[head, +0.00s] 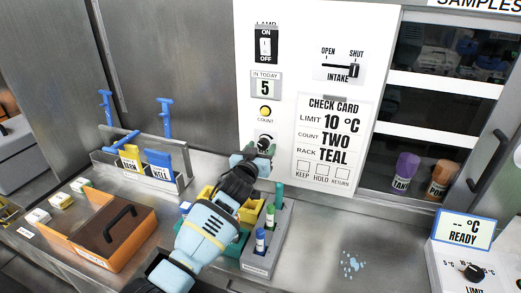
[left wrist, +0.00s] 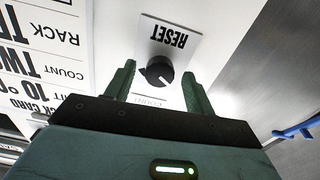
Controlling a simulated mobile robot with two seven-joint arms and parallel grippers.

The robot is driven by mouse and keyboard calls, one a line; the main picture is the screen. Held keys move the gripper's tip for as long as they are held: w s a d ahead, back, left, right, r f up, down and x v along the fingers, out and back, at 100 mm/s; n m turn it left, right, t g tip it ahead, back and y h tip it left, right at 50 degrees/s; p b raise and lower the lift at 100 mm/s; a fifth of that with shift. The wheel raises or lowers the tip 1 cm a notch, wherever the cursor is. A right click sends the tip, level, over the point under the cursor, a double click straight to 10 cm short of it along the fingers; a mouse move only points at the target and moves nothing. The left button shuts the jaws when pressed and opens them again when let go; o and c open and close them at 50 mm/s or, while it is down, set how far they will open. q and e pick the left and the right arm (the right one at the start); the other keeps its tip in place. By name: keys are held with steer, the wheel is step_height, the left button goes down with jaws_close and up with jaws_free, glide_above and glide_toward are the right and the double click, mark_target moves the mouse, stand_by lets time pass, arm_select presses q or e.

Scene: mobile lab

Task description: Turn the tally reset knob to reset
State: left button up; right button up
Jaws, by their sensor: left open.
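The tally reset knob (left wrist: 159,72) is a black round knob on a white plate on the wall panel. In the left wrist view the plate is upside down, with RESET printed at one end and COUNT at the other. The knob's white mark points toward the COUNT side. My left gripper (left wrist: 158,76) is open, with one green finger on each side of the knob; I cannot tell whether they touch it. In the head view the knob (head: 265,141) shows just above my left gripper (head: 262,150), which partly hides it. My right gripper is not in view.
Above the knob are a yellow button (head: 265,112), a counter display (head: 265,87) reading 5, and a lamp switch (head: 265,46). A check card (head: 334,150) is to the right. Below my arm stands a rack (head: 264,262) with tubes. An orange box (head: 90,255) sits at left.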

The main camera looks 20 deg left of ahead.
arm_select(q)
steer(key=c, duration=1)
